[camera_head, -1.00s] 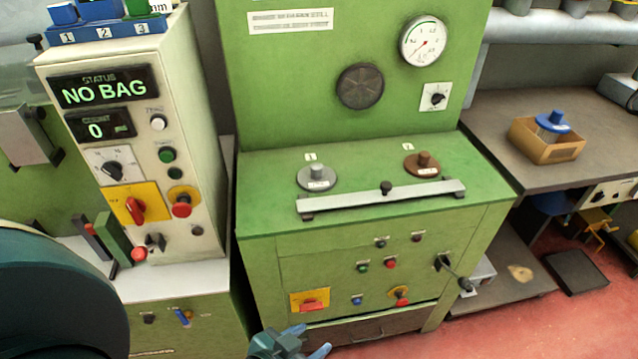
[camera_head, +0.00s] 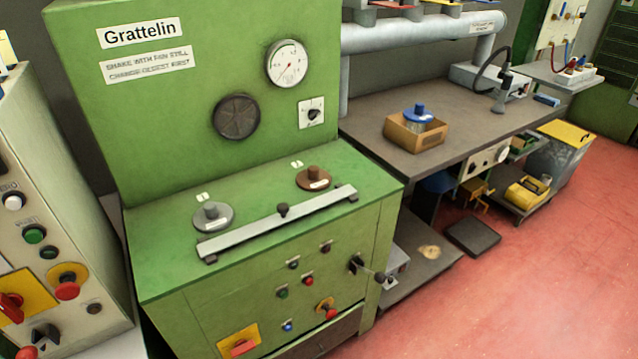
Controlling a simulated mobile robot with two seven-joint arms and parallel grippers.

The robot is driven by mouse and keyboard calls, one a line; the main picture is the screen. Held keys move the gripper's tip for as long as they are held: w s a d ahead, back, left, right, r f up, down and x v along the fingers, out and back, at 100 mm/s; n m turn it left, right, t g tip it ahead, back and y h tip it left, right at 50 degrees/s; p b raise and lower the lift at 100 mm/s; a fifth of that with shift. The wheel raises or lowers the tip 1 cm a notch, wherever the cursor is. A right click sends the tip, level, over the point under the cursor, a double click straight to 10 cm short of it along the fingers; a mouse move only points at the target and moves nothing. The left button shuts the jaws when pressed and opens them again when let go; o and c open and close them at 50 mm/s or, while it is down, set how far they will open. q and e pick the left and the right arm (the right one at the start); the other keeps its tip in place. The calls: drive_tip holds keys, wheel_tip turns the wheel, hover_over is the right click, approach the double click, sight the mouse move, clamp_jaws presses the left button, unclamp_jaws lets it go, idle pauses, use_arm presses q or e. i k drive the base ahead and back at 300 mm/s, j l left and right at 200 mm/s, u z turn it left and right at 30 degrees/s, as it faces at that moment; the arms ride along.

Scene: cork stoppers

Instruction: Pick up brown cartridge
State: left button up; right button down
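The brown cartridge (camera_head: 313,179) is a round disc with a knob and a small white label. It sits on the green machine's top (camera_head: 165,262), at the place marked 2. A grey cartridge (camera_head: 212,217) of like shape sits to its left, at the place marked 1. A metal bar (camera_head: 277,222) with a black knob runs in front of both. Neither of my grippers is in view.
A workbench (camera_head: 470,112) to the right bears a cardboard box (camera_head: 415,134) with a blue-topped cartridge (camera_head: 418,114). A cream control cabinet (camera_head: 40,190) stands at left. A crank handle (camera_head: 367,268) sticks out from the machine's front. Red floor (camera_head: 520,290) at right is mostly open.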

sight(314, 178)
drive_tip(key=i+l+u, duration=0.15)
drive_tip(key=l, duration=0.15)
drive_tip(key=i+l+u, duration=0.2)
drive_tip(key=l+u, duration=0.15)
drive_tip(key=l, duration=0.3)
drive_tip(key=i+l+u, duration=0.2)
drive_tip(key=l, duration=0.15)
